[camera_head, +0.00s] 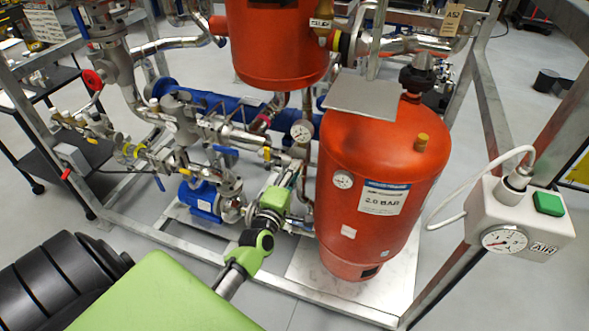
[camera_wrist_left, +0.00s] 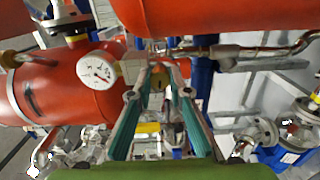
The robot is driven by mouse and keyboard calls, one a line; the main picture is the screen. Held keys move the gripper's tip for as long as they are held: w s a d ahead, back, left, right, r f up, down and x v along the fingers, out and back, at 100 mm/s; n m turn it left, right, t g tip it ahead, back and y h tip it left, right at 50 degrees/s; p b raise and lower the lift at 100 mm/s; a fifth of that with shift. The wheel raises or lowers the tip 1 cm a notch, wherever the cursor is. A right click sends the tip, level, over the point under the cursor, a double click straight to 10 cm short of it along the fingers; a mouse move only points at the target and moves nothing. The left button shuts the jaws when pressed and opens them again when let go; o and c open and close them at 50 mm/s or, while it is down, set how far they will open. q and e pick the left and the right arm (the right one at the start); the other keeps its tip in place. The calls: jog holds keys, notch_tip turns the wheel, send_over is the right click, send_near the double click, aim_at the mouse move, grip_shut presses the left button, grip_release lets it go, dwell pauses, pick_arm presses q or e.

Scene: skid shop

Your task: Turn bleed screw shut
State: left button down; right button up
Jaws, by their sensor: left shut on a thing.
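The bleed screw (camera_wrist_left: 158,80) is a small brass-coloured piece, seen in the left wrist view between the fingertips. My left gripper (camera_head: 294,168) reaches in low beside the big red tank (camera_head: 372,165), just below a round dial gauge (camera_head: 301,130). In the left wrist view my left gripper (camera_wrist_left: 160,72) has its teal fingers converging on the brass piece, shut on it. The fingers hide part of the screw, and its turn angle cannot be told. In the head view the screw is too small and covered to make out. My right gripper is not in view.
Pipes and valves crowd the left, with a blue pump (camera_head: 200,198) low down. Another red vessel (camera_head: 277,40) hangs above. A white box with a gauge and green button (camera_head: 548,203) stands right. The frame's metal posts (camera_head: 490,110) bound the skid; grey floor lies outside.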

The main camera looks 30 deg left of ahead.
pick_arm(q)
jog(key=shift+d+m+p, duration=0.1)
jog(key=shift+m+p, duration=1.85)
jog(key=shift+m, duration=6.25)
jog(key=c, duration=1.9)
grip_release()
jog(key=v, duration=1.2)
